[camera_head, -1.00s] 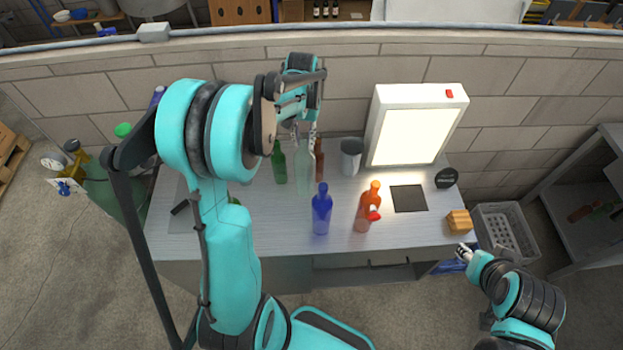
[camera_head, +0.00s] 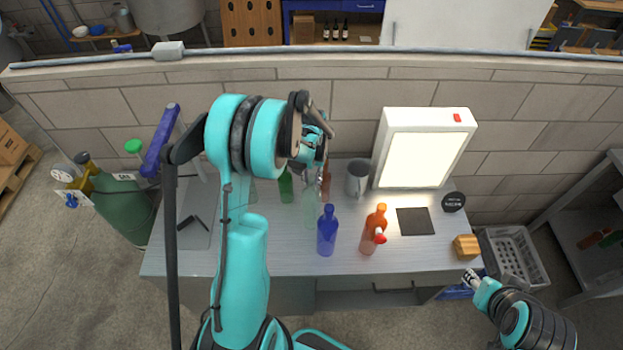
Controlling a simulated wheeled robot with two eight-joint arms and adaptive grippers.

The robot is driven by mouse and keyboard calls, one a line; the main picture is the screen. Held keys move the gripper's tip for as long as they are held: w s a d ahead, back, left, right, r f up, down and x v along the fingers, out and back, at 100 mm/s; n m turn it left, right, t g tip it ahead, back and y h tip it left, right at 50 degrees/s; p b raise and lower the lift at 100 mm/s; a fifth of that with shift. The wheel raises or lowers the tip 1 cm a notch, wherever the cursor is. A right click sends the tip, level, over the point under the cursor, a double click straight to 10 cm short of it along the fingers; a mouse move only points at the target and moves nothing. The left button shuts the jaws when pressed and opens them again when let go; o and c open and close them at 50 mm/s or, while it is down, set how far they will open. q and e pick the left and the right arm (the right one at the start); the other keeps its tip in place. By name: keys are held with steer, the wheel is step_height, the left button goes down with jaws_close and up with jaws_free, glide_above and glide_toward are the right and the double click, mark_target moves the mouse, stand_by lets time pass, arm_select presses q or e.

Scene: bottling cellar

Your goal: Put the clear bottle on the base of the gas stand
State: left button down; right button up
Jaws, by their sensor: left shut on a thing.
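My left gripper (camera_head: 313,178) reaches over the bench from the left, partly hidden by its own arm. It is shut on the neck of the clear bottle (camera_head: 310,207), which is upright and faint against the bench. I cannot tell whether its bottom touches the bench. The gas stand shows at the left as a blue head (camera_head: 160,142) on a post, behind my arm. A pale grey plate (camera_head: 196,236) below it, with a black part lying on it, looks like its base. My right gripper (camera_head: 470,278) is off the bench's front right corner; its jaws are too small to read.
A green bottle (camera_head: 286,188) and a brown bottle (camera_head: 326,182) stand close behind the clear one. A blue bottle (camera_head: 327,232) and an orange bottle (camera_head: 374,232) stand in front. A grey mug (camera_head: 357,178) and a lit panel (camera_head: 420,158) are behind. A gas cylinder (camera_head: 122,207) is left.

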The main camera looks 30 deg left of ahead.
arm_select(q)
steer(key=shift+f, duration=0.1)
steer(key=c, duration=1.7)
jaws_free()
steer(key=o, duration=0.4)
steer(key=shift+o, duration=0.2)
